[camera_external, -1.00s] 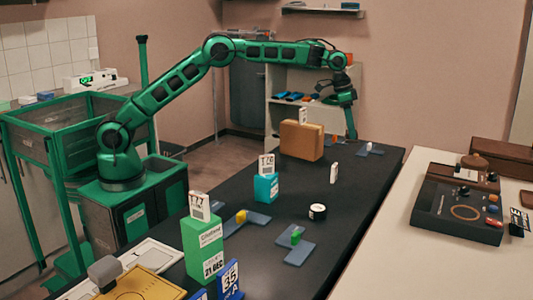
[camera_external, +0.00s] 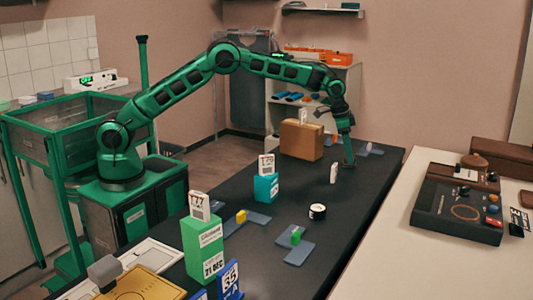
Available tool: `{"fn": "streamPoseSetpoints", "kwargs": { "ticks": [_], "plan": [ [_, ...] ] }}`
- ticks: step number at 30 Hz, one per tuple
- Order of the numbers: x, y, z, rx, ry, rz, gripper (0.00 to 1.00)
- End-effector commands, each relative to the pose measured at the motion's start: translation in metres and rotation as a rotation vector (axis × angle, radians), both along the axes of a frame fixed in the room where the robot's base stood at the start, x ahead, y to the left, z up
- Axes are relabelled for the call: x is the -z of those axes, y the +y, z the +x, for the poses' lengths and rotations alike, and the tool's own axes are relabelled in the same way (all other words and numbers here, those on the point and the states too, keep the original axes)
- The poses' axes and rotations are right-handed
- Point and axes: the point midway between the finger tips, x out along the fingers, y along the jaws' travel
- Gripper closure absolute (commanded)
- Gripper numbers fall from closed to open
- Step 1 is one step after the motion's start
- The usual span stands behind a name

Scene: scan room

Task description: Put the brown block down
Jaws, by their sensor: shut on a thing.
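My gripper (camera_external: 347,158) points down just above the dark table (camera_external: 280,235), near its far right edge. It is shut on a small brown block (camera_external: 348,164), which shows only as a small patch at the fingertips. The block is low over the tabletop. I cannot tell whether it touches the surface.
A white upright block (camera_external: 334,174) stands just left of my gripper. A large brown box (camera_external: 301,140) is behind it on the left. A black-and-white cylinder (camera_external: 317,211) stands nearer the camera.

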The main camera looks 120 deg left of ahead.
Motion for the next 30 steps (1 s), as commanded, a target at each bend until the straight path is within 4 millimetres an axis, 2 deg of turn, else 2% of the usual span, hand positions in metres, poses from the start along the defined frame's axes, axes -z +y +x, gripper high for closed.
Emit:
{"fn": "streamPoseSetpoints", "kwargs": {
  "ticks": [4,5,6,7,15,19,23,30],
  "plan": [
    [0.003,0.000,0.000,0.000,0.001,0.000,0.81],
    [0.002,0.000,0.000,0.000,0.000,0.000,0.48],
    [0.002,0.000,0.000,0.000,0.000,0.000,0.39],
    [0.002,0.000,0.000,0.000,0.000,0.000,0.37],
    [0.002,0.000,0.000,0.000,0.000,0.000,0.37],
    [-0.006,-0.001,-0.001,0.000,-0.001,0.000,0.37],
    [-0.024,-0.002,-0.005,0.000,-0.002,0.001,0.37],
    [-0.071,-0.008,-0.017,0.001,-0.002,0.001,0.37]
  ]
}}
